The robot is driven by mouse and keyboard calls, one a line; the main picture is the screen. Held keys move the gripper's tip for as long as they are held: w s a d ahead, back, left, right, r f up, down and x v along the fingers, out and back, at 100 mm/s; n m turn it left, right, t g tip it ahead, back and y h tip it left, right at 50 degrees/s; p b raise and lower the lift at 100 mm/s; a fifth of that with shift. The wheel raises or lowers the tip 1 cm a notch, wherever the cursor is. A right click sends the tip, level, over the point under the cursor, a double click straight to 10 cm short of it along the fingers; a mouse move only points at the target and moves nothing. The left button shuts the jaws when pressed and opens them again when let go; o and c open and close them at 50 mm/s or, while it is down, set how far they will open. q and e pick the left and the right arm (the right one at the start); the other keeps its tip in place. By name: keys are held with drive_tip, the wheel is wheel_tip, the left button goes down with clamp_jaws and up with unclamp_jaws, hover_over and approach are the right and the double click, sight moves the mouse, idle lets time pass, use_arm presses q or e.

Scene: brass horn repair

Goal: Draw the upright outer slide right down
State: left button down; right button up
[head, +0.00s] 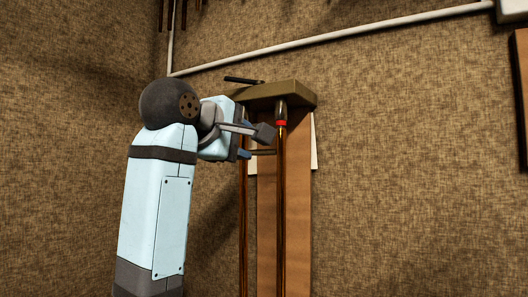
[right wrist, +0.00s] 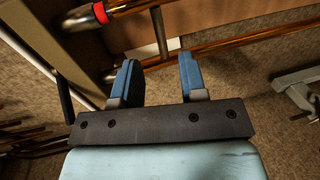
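The upright slide shows in the head view as two parallel brass tubes (head: 281,200), with a red band (head: 281,123) near the top of the right one. A short cross brace (head: 262,152) joins the tubes; it also shows in the right wrist view (right wrist: 159,32). My right gripper (head: 256,143) is at the slide's upper end, level with the brace. My left gripper is out of view.
A drab bracket (head: 285,94) stands out above the tubes, close over my right gripper. A wooden board (head: 300,215) is behind the slide. A white pipe (head: 340,36) runs along the wall. A grey metal fitting (right wrist: 298,88) shows at the right wrist view's right.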

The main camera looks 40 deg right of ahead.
sight(262, 152)
drive_tip(key=p+x, duration=0.2)
drive_tip(key=x, duration=0.8)
drive_tip(key=shift+c, duration=0.2)
clamp_jaws()
